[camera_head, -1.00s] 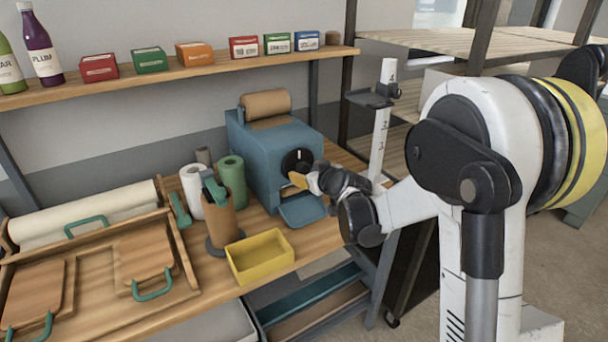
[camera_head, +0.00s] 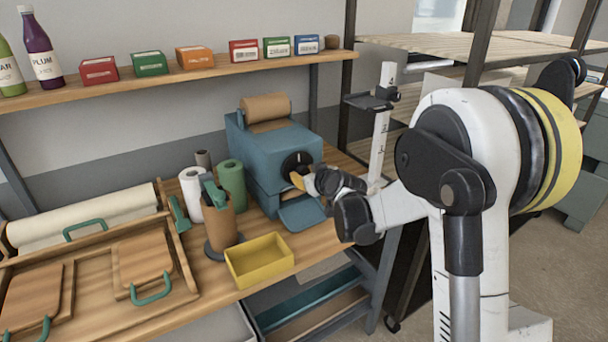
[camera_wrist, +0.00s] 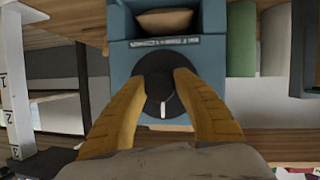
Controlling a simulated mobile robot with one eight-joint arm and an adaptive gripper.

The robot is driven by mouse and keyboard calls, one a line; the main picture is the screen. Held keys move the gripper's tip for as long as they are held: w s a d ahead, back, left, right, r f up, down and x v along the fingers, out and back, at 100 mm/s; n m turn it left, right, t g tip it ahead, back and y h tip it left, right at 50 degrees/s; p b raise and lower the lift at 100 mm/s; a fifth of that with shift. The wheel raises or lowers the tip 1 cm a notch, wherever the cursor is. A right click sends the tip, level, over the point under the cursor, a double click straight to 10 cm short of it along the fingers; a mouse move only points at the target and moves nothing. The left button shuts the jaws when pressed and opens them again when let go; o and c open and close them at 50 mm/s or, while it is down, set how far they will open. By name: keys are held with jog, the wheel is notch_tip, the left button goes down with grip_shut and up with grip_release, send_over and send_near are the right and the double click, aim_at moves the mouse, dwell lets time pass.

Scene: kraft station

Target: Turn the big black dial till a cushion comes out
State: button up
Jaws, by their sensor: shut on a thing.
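The big black dial (camera_head: 293,161) is on the front of a blue machine (camera_head: 258,165). In the wrist view the dial (camera_wrist: 160,66) sits between my two yellow fingers, its white mark pointing down the picture. My gripper (camera_wrist: 163,84) is shut on the dial, one finger at each side. In the head view my gripper (camera_head: 298,181) reaches the dial from the right and hides its lower part. A brown, rounded paper-like piece (camera_wrist: 165,20) shows inside the machine's opening in the wrist view. The blue chute (camera_head: 302,213) below the dial looks empty in the head view.
A yellow bin (camera_head: 259,268) stands in front of the machine. Green (camera_head: 231,185) and white rolls and a brown tool holder (camera_head: 220,220) stand left of it. A white upright post (camera_head: 380,140) is close behind my wrist. A brown roll (camera_head: 266,107) tops the machine.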

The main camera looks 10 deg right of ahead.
jog(key=m+g+y, duration=0.1)
jog(key=m+y, duration=0.1)
jog(key=m, duration=0.1)
jog(key=m+y+b, duration=0.1)
jog(key=m+y, duration=0.1)
jog(key=m, duration=0.2)
jog(key=shift+y, duration=0.4)
jog(key=m+y+b, duration=0.2)
jog(key=m, duration=0.1)
jog(key=shift+m+y, duration=0.3)
jog(key=shift+m, duration=0.1)
jog(key=shift+m+y+b, duration=0.7)
jog(key=shift+m+b, duration=0.05)
jog(key=shift+m, duration=0.75)
jog(key=shift+r+t, duration=0.1)
jog(key=shift+t, duration=0.2)
jog(key=o, duration=1.2)
jog(key=shift+w, duration=0.1)
jog(key=shift+c, duration=0.2)
